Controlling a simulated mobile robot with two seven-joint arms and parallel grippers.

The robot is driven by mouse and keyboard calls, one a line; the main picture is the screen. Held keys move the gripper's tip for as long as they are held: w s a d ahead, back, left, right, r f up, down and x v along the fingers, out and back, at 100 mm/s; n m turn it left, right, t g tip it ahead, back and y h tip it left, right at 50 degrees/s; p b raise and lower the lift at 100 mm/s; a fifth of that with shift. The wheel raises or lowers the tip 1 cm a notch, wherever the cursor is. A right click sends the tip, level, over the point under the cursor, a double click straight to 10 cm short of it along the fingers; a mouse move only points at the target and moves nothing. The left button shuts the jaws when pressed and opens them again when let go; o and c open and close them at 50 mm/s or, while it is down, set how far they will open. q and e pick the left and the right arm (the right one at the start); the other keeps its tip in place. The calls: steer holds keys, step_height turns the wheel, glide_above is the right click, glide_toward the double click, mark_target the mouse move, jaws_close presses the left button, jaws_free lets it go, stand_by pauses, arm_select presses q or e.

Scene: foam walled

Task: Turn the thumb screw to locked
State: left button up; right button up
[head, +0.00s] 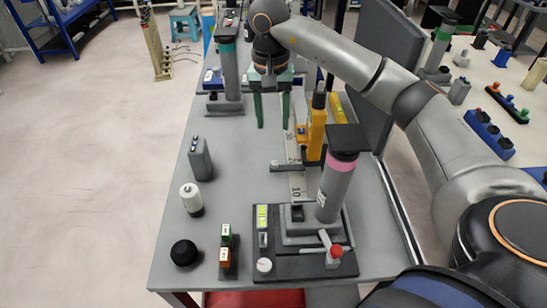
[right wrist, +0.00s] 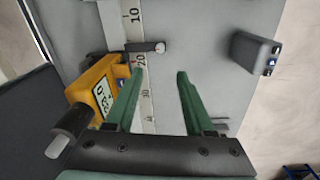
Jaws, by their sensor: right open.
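A yellow digital slide (head: 317,130) with a display sits on a long pale scale (head: 297,182). It also shows at the left in the right wrist view (right wrist: 98,88). A dark cylindrical knob (head: 319,97) sticks out of the slide and looks like the thumb screw; it also shows in the right wrist view (right wrist: 75,118). I cannot tell whether it is locked. My right gripper (head: 272,112) is open and empty, with green fingers pointing down, left of the slide. In the right wrist view its fingers (right wrist: 160,75) are apart and the knob lies outside them. My left gripper is out of view.
A black fixture (head: 290,265) with a grey pink-banded column (head: 337,185) stands at the near end. A grey block (head: 200,158), a white cylinder (head: 191,198), a black knob (head: 184,253) and a green-orange block (head: 226,250) stand on the left.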

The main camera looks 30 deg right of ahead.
mark_target(274, 162)
step_height(274, 162, down, 12)
steer(key=shift+s+f, duration=0.15)
stand_by(0.3)
steer(key=shift+c, duration=0.3)
jaws_close()
